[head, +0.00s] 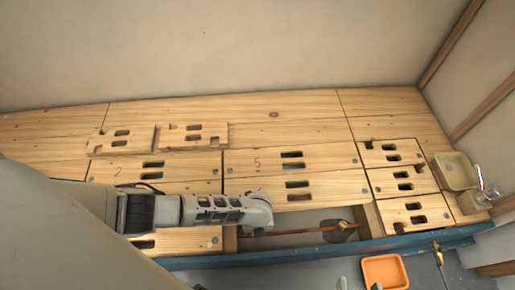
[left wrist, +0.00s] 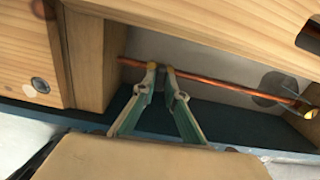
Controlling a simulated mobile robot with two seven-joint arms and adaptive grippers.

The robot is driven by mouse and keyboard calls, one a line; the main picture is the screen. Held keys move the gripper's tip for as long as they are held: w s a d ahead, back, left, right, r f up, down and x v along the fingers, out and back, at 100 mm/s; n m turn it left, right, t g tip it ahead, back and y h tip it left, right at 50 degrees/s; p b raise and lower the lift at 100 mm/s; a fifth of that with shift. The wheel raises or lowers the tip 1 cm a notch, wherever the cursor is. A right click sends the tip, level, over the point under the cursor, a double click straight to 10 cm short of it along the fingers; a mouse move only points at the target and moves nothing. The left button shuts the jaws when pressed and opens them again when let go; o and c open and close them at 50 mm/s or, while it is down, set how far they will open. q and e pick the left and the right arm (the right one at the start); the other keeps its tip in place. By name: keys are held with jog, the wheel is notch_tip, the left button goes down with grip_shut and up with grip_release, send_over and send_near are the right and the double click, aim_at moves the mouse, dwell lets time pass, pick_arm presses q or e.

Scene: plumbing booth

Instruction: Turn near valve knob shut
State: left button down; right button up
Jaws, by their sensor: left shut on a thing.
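A copper pipe (head: 300,231) runs through an open bay in the wooden floor. It also shows in the left wrist view (left wrist: 225,75). A brass-coloured valve part (left wrist: 293,106) sits on the pipe toward the right, clear of my left gripper. My left gripper (left wrist: 160,68) has its fingertips close together at the pipe. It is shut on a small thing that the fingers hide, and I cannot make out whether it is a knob. In the head view my forearm and wrist cover those fingers.
Wooden panels with slots (head: 290,162) surround the bay, and a wooden post (left wrist: 92,60) stands just left of my left fingers. A blue beam (head: 300,255) runs along the near edge. An orange tray (head: 385,270) and a tan container (head: 456,171) stand at the right.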

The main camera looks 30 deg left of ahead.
pick_arm(q)
jog(key=shift+a+m, duration=0.1)
jog(key=shift+m, duration=0.2)
jog(key=c, duration=2.1)
grip_release()
notch_tip(320, 180, up, 12)
